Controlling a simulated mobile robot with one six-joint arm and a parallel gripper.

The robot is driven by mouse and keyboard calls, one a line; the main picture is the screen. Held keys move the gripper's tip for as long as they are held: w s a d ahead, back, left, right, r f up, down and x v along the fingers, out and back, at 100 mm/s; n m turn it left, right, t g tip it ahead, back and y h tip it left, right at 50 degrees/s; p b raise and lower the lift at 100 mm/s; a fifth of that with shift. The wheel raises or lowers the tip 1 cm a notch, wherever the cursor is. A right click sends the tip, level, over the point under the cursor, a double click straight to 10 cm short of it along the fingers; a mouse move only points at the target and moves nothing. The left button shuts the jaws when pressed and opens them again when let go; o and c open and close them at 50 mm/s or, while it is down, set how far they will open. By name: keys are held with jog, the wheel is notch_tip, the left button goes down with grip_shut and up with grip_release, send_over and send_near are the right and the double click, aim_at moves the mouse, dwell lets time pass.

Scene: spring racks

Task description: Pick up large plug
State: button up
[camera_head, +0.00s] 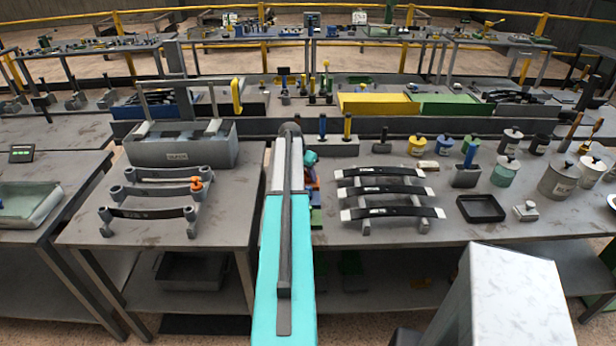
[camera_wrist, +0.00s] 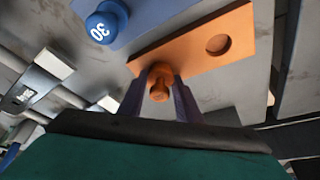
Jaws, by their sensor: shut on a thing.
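An orange plug (camera_wrist: 159,88) with a rounded head is between the two dark fingers of my gripper (camera_wrist: 160,92) in the wrist view. The fingers are shut on it. It is over the near end of an orange plate (camera_wrist: 190,48) that has one bare round hole. I cannot tell whether the plug is seated or lifted. A blue plug (camera_wrist: 107,22) marked "30" stands on a blue plate (camera_wrist: 150,18) beside the orange one. In the head view my arm hides most of this spot.
A rack of dark leaf springs (camera_head: 390,191) with pale ends stands close to the right. Another spring rack (camera_head: 150,213) and a grey bin (camera_head: 180,150) are to the left. A black tray (camera_head: 480,208) and several canisters lie further right.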

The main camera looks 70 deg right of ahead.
jog(key=shift+r, duration=0.15)
jog(key=shift+r+b, duration=1.7)
jog(key=shift+r, duration=3.15)
jog(key=shift+w, duration=0.1)
